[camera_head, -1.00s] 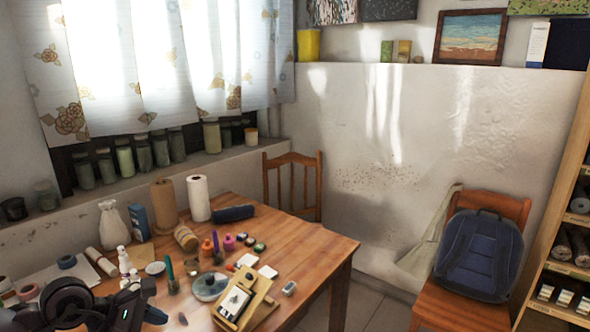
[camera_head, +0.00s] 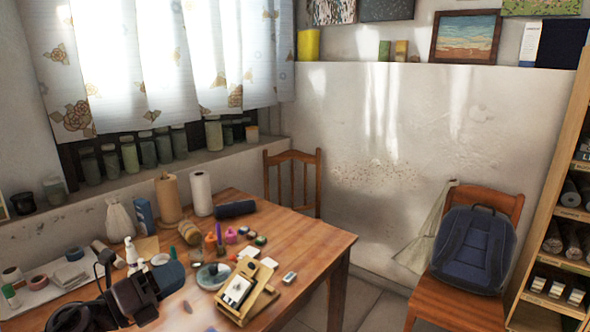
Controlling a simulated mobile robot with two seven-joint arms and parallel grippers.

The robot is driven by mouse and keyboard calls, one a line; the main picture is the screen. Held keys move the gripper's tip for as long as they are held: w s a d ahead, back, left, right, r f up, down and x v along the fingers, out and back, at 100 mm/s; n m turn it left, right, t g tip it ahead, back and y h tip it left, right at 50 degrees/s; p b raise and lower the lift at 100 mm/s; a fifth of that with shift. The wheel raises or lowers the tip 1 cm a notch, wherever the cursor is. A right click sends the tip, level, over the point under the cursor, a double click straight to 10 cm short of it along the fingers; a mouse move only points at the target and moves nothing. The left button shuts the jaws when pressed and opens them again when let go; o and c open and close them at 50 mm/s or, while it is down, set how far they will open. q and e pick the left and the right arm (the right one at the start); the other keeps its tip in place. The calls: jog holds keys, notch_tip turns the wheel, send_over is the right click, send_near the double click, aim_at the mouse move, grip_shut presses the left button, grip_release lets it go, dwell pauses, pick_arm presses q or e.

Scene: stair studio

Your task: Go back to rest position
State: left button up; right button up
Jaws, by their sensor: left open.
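My left gripper (camera_head: 134,286) is in the lower left of the head view, dark and over the near left part of the wooden table (camera_head: 318,243). It is open and nothing shows held in it. Its fingertips are hard to make out against the clutter. My left arm comes in from the bottom left edge. My right gripper is not in view.
A small wooden easel (camera_head: 262,303), a round dish (camera_head: 205,282), a white bottle (camera_head: 131,254) and paper rolls (camera_head: 201,193) crowd the table. Its right end is clear. A chair with a blue backpack (camera_head: 474,252) and a shelf (camera_head: 540,215) stand at the right.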

pick_arm(q)
jog(key=s+a+f+n+t+y, duration=0.25)
jog(key=f+n+y, duration=0.4)
jog(key=n, duration=0.55)
jog(key=s+a+f+n+t+y, duration=0.15)
jog(key=a+f+n+y, duration=0.3)
jog(key=f+n, duration=0.55)
jog(key=s+d+f+n+g+y, duration=0.1)
jog(key=s+f+n+g, duration=0.2)
jog(key=s+f+n, duration=0.3)
jog(key=s+f+n+g+y, duration=0.2)
jog(key=s+f+n, duration=0.3)
jog(key=s+f, duration=0.4)
jog(key=s, duration=0.6)
jog(key=shift+d+f+n+g+y, duration=0.3)
jog(key=shift+d+f+n+g, duration=0.1)
jog(key=shift+w, duration=0.1)
jog(key=shift+a, duration=0.1)
